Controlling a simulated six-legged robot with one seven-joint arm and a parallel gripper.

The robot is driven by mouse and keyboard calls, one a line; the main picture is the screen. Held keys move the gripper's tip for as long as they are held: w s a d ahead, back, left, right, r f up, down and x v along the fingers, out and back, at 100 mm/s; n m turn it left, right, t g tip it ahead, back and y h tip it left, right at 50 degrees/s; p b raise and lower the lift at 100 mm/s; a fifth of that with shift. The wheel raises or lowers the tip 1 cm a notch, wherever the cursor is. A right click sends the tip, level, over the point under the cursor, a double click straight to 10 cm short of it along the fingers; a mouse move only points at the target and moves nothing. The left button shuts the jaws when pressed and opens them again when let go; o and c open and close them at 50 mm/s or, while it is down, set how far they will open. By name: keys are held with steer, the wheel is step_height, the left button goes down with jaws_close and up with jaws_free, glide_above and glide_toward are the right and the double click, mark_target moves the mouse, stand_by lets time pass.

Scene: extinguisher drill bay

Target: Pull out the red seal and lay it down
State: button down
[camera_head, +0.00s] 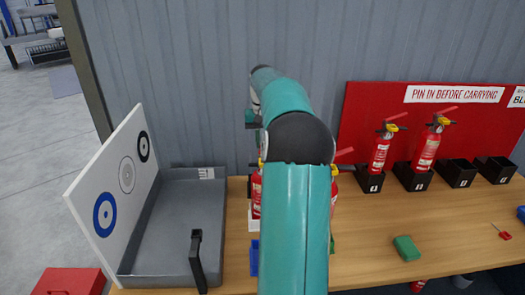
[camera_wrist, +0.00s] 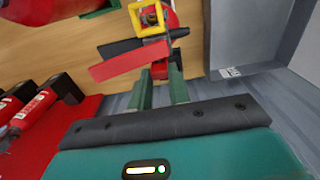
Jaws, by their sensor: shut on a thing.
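My gripper (camera_wrist: 167,75) is shut, its two green fingers side by side, with a small red piece (camera_wrist: 159,70) between their tips that looks like the red seal. The fingertips are at the head of a red extinguisher (camera_wrist: 172,18), by its red lever (camera_wrist: 130,60), black handle and yellow square part (camera_wrist: 146,17). I cannot tell whether the seal is in the extinguisher or free of it. In the head view my arm hides the gripper and most of this extinguisher (camera_head: 256,190).
A grey tray (camera_head: 175,230) and white target board stand at left. A second extinguisher (camera_head: 334,187) is partly behind my arm. Two more extinguishers (camera_head: 425,150) stand in black holders at the back right. A green block (camera_head: 406,248) and small red piece (camera_head: 502,232) lie on the wooden table.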

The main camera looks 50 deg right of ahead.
steer(key=shift+r, duration=2.25)
steer(key=shift+r, duration=0.1)
steer(key=shift+a+r, duration=0.1)
steer(key=shift+r, duration=1.3)
